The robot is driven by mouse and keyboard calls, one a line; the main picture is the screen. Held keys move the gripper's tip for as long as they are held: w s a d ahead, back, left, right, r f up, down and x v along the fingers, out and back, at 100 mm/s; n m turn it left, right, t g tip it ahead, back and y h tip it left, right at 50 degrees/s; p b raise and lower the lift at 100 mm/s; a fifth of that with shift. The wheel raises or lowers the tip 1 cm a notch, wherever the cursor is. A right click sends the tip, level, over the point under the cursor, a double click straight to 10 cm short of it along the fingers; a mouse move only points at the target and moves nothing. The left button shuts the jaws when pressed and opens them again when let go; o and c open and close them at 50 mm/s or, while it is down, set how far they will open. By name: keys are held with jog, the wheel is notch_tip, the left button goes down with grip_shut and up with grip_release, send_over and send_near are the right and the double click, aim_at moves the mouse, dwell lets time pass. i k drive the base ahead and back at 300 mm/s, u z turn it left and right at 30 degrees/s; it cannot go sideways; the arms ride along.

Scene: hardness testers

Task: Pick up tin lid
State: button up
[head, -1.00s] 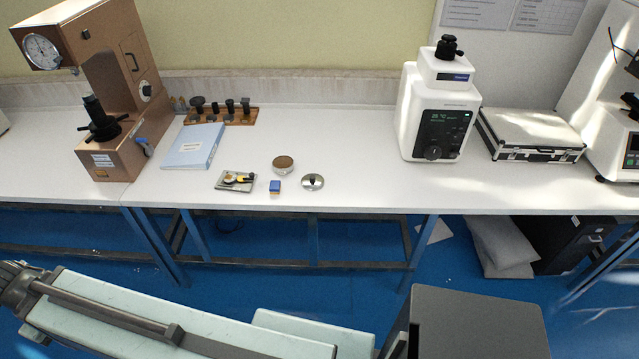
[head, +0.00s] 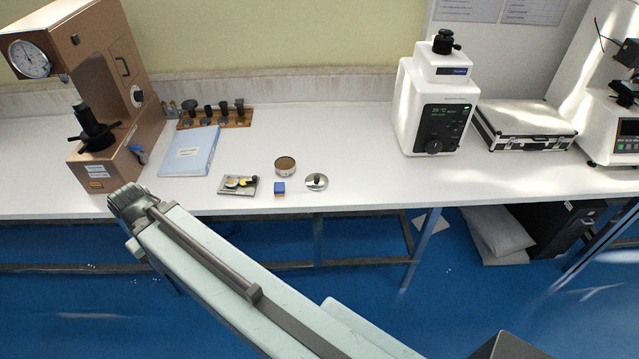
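The tin lid (head: 316,182) is a shiny round silver disc with a dark knob on top. It lies flat on the white bench near the front edge, knob up. An open round tin (head: 285,167) with brownish contents stands just behind it to the left, apart from it. My pale green arm link crosses the lower part of the head view, and its grey jointed end is in front of the bench at the left, well away from the lid. I cannot see my gripper's fingers.
A blue folder (head: 190,150), a brown tester (head: 100,100) and a rack (head: 215,122) stand farther left. A white tester (head: 436,105) and a silver case (head: 524,128) stand right. Bench right of the lid is clear.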

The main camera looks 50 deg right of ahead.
aim_at(317, 182)
jog(key=z, duration=0.1)
jog(key=i, duration=1)
jog(key=u, duration=0.05)
